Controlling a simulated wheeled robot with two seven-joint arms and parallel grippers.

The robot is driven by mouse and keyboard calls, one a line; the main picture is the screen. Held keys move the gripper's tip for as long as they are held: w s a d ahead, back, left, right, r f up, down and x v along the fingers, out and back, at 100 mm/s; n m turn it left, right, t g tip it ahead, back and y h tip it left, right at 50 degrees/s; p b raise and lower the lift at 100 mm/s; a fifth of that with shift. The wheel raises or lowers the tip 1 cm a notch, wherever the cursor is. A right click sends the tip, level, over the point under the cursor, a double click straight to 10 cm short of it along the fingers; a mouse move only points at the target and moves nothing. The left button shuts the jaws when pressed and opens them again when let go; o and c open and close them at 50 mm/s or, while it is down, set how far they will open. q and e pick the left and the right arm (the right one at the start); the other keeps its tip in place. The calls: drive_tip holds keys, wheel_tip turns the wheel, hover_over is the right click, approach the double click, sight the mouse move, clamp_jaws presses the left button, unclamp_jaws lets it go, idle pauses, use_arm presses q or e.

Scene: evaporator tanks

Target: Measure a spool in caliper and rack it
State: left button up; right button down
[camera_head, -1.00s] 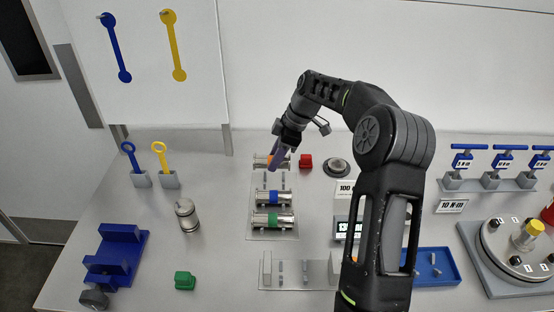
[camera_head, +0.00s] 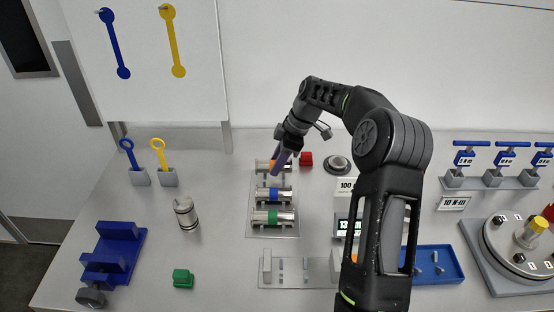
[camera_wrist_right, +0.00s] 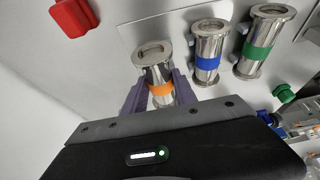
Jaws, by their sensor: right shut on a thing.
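My right gripper (camera_head: 278,164) is shut on the orange-banded metal spool (camera_head: 264,165) at the back end of the spool rack (camera_head: 252,223). In the right wrist view, its purple fingers stand on both sides of the spool's orange band (camera_wrist_right: 162,94). I cannot tell whether the spool rests fully on the rack. A blue-banded spool (camera_head: 262,194) and a green-banded spool (camera_head: 262,218) lie in the rack nearer the front. A blue fixture (camera_head: 112,252) with a dark knob, perhaps the caliper, stands at the left. My left gripper is out of view.
A plain metal cylinder (camera_head: 187,214) and a green block (camera_head: 183,279) stand left of the rack. A red block (camera_head: 306,158) is just right of the held spool. A plate with posts (camera_head: 295,281) lies in front. My right arm covers part of a display (camera_head: 347,226).

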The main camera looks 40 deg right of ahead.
drive_tip(key=shift+f+b, duration=0.8)
drive_tip(key=shift+f, duration=0.55)
drive_tip(key=c, duration=0.9)
unclamp_jaws()
drive_tip(key=shift+b+v, duration=0.65)
drive_tip(key=shift+v, duration=3.25)
